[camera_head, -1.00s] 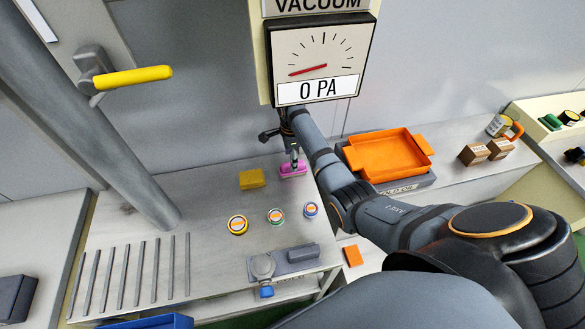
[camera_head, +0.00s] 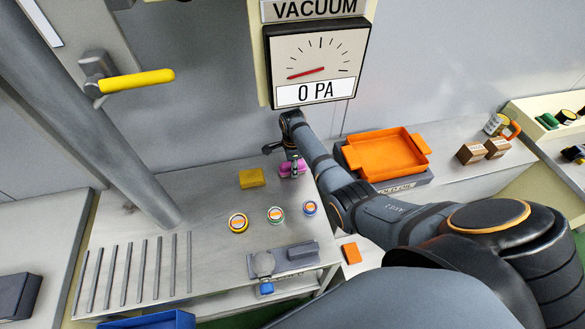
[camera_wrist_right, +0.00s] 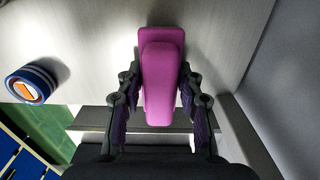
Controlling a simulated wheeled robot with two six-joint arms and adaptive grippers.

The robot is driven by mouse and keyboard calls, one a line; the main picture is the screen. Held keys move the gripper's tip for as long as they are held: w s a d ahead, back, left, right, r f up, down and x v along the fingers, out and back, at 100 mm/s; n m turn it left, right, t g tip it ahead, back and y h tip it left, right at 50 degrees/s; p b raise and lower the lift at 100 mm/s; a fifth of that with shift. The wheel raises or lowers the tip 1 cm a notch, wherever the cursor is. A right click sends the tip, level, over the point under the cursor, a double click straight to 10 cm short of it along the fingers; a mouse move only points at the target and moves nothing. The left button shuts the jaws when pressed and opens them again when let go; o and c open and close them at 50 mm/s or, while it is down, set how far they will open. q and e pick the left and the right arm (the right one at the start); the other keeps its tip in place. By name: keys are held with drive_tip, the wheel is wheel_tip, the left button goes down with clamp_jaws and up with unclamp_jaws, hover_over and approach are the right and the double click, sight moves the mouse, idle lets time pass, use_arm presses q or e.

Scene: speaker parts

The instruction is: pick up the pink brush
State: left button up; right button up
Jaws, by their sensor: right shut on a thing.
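The pink brush (camera_head: 285,170) is at the back right of the grey metal table, next to the yellow block. My right gripper (camera_head: 295,168) reaches it from above, and my right arm comes in from the right. In the right wrist view the brush (camera_wrist_right: 161,80) lies between the two dark fingers of the gripper (camera_wrist_right: 160,72), which are shut on its sides. Whether the brush still touches the table is hard to tell. My left gripper is not in view.
A yellow block (camera_head: 252,178) lies left of the brush. An orange tray (camera_head: 384,155) is on the right bench. A gauge (camera_head: 318,65) hangs above. The table's left middle is clear.

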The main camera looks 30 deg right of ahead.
drive_tip(key=shift+c, duration=0.7)
drive_tip(key=shift+r, duration=0.45)
drive_tip(key=r, duration=0.3)
drive_tip(key=shift+s+a, duration=0.2)
drive_tip(key=s+a+r+p, duration=0.3)
drive_tip(key=s+a+r, duration=0.4)
drive_tip(key=s+r, duration=0.2)
drive_tip(key=shift+s+a, duration=0.35)
drive_tip(key=shift+s, duration=0.65)
drive_tip(key=o, duration=0.5)
clamp_jaws()
